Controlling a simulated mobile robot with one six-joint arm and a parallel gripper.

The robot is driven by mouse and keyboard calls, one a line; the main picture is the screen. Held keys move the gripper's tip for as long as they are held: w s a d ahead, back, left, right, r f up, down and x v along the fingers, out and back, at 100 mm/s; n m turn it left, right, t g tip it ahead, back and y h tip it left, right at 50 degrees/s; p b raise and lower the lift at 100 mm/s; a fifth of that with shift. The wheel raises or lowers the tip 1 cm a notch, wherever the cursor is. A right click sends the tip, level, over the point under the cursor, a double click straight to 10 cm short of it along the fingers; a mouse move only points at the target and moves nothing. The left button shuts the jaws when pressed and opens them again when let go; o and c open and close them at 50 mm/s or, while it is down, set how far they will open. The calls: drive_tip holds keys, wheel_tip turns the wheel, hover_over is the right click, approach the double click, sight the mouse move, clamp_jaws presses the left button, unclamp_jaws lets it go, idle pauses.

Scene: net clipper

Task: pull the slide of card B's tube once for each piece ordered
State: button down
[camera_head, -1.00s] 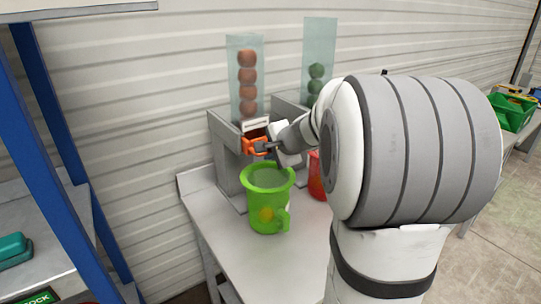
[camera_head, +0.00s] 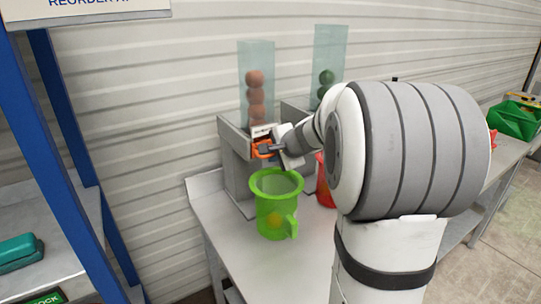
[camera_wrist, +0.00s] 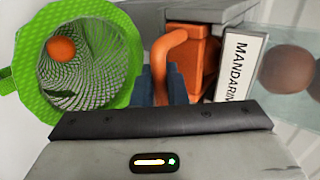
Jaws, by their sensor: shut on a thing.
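My gripper (camera_head: 268,149) is shut on the orange slide handle (camera_wrist: 173,48) at the front of a grey dispenser (camera_head: 233,140). The clear tube (camera_head: 256,62) above it holds a short stack of brownish-orange balls (camera_head: 255,95). Its white label (camera_wrist: 236,65) reads "MANDARIN", partly cut off. A green netted mug-shaped container (camera_head: 276,205) stands below and in front of the slide. In the wrist view, an orange ball (camera_wrist: 61,49) shows inside this container (camera_wrist: 118,75). Card B is not readable in any view.
A second clear tube (camera_head: 331,50) with dark green balls stands to the right, with a red container (camera_head: 326,180) below, partly hidden by my arm. A blue-framed shelf (camera_head: 65,130) is at the left. A green bin (camera_head: 513,121) sits far right.

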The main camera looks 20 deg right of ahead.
drive_tip(key=s+d+b, duration=0.2)
drive_tip(key=s+b, duration=0.1)
drive_tip(key=s, duration=0.7)
idle(0.7)
idle(0.5)
drive_tip(key=shift+w+a+r+p, duration=0.15)
drive_tip(key=shift+w+a, duration=0.15)
drive_tip(key=shift+w, duration=1.4)
drive_tip(key=shift+w+a+f+p, duration=0.15)
drive_tip(key=shift+w+a, duration=0.2)
drive_tip(key=shift+w, duration=1.4)
drive_tip(key=shift+w+a+r+p, duration=0.15)
drive_tip(key=shift+w+a, duration=0.15)
drive_tip(key=shift+w, duration=1.4)
drive_tip(key=shift+s, duration=0.1)
drive_tip(key=c, duration=1.4)
unclamp_jaws()
